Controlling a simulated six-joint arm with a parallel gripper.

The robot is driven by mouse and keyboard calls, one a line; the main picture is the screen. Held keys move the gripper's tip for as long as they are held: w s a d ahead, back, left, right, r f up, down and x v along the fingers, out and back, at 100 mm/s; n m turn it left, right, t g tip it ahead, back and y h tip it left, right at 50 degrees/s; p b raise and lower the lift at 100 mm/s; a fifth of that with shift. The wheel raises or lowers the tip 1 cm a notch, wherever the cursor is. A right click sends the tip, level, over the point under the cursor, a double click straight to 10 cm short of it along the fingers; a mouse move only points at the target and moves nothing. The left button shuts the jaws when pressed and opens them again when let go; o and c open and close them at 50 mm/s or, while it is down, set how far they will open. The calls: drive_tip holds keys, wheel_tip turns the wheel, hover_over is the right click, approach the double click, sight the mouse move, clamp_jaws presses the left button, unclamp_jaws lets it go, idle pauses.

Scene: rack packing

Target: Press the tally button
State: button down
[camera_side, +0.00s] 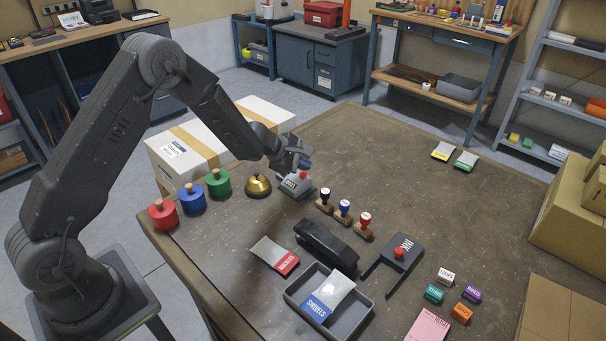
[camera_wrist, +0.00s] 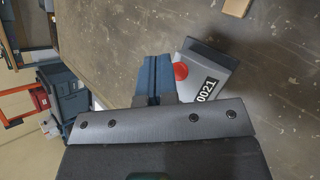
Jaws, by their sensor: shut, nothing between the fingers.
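The tally counter (camera_side: 296,186) is a grey box on the table, with a red button (camera_side: 303,174) on top. In the wrist view the counter (camera_wrist: 218,66) shows a display reading 0021, and its red button (camera_wrist: 181,71) is in plain sight. My gripper (camera_side: 306,162) is shut and empty, just above and behind the counter in the side view. The exact height gap cannot be told.
Green, blue and red knobbed weights (camera_side: 191,198) line the left edge. A grey tray (camera_side: 329,309) holds a blue-labelled packet. The table's back middle is clear.

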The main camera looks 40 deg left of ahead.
sight(303, 175)
drive_tip(key=shift+f, duration=0.35)
drive_tip(key=shift+f, duration=0.55)
idle(0.6)
drive_tip(key=shift+r, duration=0.95)
drive_tip(key=shift+r, duration=0.1)
drive_tip(key=shift+r, duration=2.4)
